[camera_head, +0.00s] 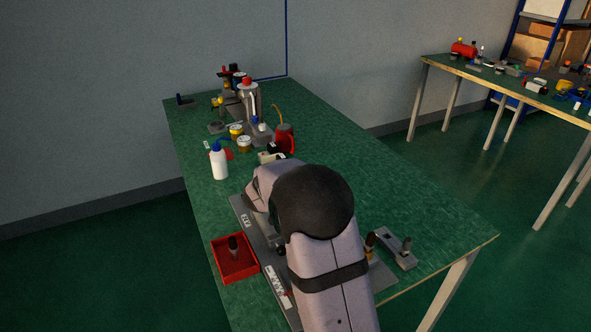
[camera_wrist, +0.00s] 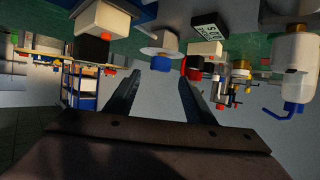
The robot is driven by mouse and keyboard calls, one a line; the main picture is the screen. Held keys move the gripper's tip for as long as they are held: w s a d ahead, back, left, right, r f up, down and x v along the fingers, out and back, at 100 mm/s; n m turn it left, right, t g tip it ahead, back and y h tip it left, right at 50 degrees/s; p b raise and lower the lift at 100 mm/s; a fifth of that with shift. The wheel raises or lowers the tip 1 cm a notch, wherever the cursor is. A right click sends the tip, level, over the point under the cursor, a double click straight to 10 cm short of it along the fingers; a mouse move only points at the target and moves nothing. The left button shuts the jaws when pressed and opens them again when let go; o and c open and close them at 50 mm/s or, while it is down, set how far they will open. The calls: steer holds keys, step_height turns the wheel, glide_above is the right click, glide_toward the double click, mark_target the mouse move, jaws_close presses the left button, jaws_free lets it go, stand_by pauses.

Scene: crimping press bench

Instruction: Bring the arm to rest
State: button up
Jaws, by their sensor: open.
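My arm reaches out over the green bench (camera_head: 420,215) from the front in the head view, with its dark rounded joint uppermost. My gripper is hidden behind the arm there. In the wrist view, which appears upside down, my gripper (camera_wrist: 157,85) shows two dark fingers spread apart. The gap between them is empty, with only grey wall behind. No held object shows.
A red tray (camera_head: 235,275) with a dark-topped piece lies left of my arm. A white bottle (camera_head: 219,163), red can (camera_head: 285,139) and silver canister (camera_head: 249,102) stand farther back. A grey fixture (camera_head: 397,249) lies at right. The bench's right side is mostly clear.

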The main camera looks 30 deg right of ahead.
steer(key=s+a+r+n+y+p, duration=0.2)
steer(key=s+a+y+p, duration=0.15)
steer(key=a, duration=0.25)
steer(key=s+a+r+n+g+y+p, duration=0.1)
steer(key=s+a+n+y+p, duration=0.1)
steer(key=s+a+y+p, duration=0.3)
steer(key=s+a+r+n+y+p, duration=0.1)
steer(key=a+r+n+p, duration=0.15)
steer(key=a, duration=0.45)
steer(key=s+a+n+g+p, duration=0.1)
steer(key=s+g+p, duration=0.6)
steer(key=s, duration=1.9)
steer(key=shift+s+r+n+g, duration=0.2)
steer(key=shift+s+n+g, duration=0.15)
steer(key=shift+n+g, duration=0.4)
